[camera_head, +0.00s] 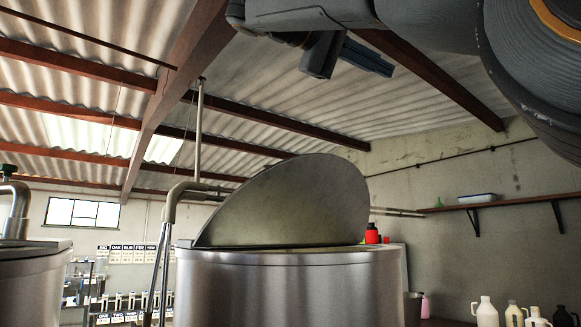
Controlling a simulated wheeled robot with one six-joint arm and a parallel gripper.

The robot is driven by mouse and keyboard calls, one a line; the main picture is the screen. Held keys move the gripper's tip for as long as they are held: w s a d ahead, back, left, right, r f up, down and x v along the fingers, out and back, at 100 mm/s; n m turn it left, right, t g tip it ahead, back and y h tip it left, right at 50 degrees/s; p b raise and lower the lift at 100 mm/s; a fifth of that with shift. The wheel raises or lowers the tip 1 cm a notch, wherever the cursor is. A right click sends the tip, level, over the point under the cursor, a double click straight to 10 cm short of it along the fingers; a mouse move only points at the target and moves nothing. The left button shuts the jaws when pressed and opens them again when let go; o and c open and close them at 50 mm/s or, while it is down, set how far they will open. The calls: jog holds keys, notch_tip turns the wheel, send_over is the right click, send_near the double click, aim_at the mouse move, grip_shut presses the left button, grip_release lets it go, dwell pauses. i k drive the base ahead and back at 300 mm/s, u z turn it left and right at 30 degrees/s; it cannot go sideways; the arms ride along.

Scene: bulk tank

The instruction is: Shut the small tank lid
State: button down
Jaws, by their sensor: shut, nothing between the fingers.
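The small tank lid (292,208) is a dull grey metal half-disc. It stands raised and tilted over the top of the round steel tank (290,290), with its straight lower edge along the tank's top. My gripper (345,62) is at the top of the head view, high above the lid and apart from it. It is shut and empty. The inside of the tank is hidden from this low angle.
A bent steel pipe (168,220) rises at the tank's left. Another steel tank (30,285) stands at the far left. Several bottles (487,312) stand at lower right, under a wall shelf (510,201). The air above the lid is clear up to my arm.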

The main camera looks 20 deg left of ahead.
aim_at(313, 198)
jog(key=u, duration=1.8)
jog(key=i, duration=1.7)
jog(key=z, duration=1.65)
